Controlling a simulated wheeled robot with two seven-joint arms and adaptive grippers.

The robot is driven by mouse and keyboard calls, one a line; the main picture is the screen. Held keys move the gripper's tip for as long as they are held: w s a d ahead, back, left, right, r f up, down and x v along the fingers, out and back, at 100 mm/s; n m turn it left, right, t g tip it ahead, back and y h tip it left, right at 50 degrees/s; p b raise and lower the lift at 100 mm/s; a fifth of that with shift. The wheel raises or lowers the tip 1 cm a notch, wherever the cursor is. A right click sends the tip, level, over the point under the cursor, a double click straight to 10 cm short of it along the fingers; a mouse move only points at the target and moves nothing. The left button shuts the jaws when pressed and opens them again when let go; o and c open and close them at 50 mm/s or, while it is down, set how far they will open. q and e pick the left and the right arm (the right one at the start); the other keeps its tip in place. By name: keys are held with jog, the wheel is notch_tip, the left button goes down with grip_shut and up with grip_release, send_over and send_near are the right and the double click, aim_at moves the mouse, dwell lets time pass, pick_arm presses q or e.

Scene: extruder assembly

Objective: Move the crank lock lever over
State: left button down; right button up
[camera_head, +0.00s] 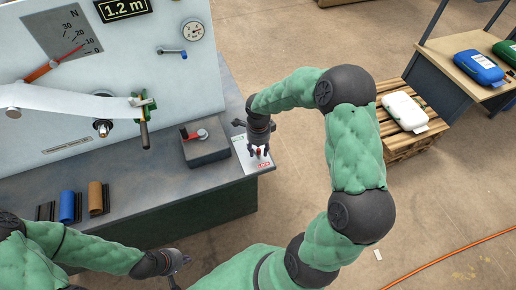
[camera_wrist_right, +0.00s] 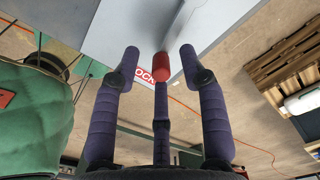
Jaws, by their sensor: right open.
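The lock lever shows as a small red knob (camera_head: 259,152) over a white plate (camera_head: 241,158) with a red LOCK label, at the bench's right corner. In the right wrist view the red knob (camera_wrist_right: 161,67) stands between the fingertips, with a gap on both sides. My right gripper (camera_head: 258,156) reaches down over the lever, open, and its fingers hide part of it. In the wrist view the right gripper (camera_wrist_right: 159,66) has its fingers spread around the knob. My left gripper (camera_head: 180,262) hangs in front of the bench, away from the lever; its fingers are too small to read.
A grey block with a red lever (camera_head: 197,134) sits left of the plate. A pallet (camera_head: 405,135) holds a white case (camera_head: 404,110) at right.

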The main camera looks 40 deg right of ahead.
jog(key=shift+r, duration=0.1)
jog(key=shift+r+p, duration=1.6)
jog(key=shift+r, duration=1.3)
notch_tip(320, 180, up, 12)
